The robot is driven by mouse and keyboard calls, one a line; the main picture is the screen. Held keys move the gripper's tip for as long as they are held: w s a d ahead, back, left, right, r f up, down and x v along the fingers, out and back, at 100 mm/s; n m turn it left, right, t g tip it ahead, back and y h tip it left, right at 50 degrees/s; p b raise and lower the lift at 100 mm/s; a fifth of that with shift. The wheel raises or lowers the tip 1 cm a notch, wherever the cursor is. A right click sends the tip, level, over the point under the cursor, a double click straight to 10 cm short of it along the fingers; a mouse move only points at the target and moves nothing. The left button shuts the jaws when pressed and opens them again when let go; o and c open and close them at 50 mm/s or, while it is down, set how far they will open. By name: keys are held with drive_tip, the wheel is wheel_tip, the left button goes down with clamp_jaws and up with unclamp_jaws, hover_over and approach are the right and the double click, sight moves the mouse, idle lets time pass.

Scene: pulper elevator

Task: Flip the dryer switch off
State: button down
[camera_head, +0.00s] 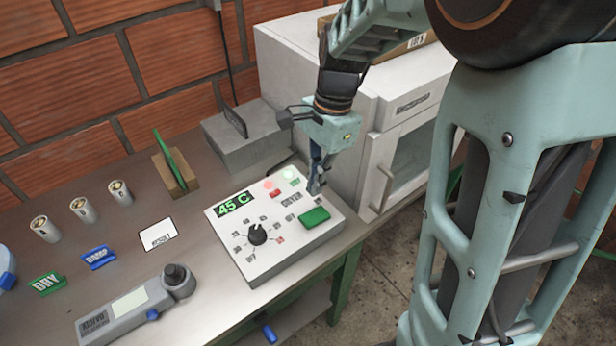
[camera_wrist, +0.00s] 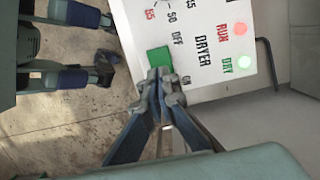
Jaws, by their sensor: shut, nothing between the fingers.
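The white dryer control panel (camera_head: 277,250) lies on the table with a green switch (camera_head: 314,217) near its front right corner. In the wrist view the green switch (camera_wrist: 159,57) lies just beyond my fingertips, which cover part of its edge. The word DRYER is printed beside it, between OFF and ON. My gripper (camera_head: 316,188) is shut and empty, pointing down over the panel's right end, behind the switch. It also shows in the wrist view (camera_wrist: 164,80). I cannot tell whether the tips touch the panel or which way the switch is tipped.
The panel also has a dial (camera_head: 257,234), a 45 C display (camera_head: 232,204) and glowing red and green lamps. A white oven-like cabinet (camera_head: 385,130) stands close behind my gripper. A grey handheld meter (camera_head: 135,308) lies left of the panel. The table's front edge is near the panel.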

sight(308, 219)
drive_tip(key=f, duration=0.5)
drive_tip(key=a+f, duration=0.1)
drive_tip(key=f, duration=0.1)
drive_tip(key=shift+s+a+f, duration=0.1)
drive_tip(key=shift+s+f, duration=0.25)
drive_tip(key=shift+f, duration=0.05)
drive_tip(key=shift+s+a+f, duration=0.2)
drive_tip(key=shift+f, duration=0.25)
drive_tip(key=shift+w+d, duration=0.1)
drive_tip(key=shift+d, duration=0.05)
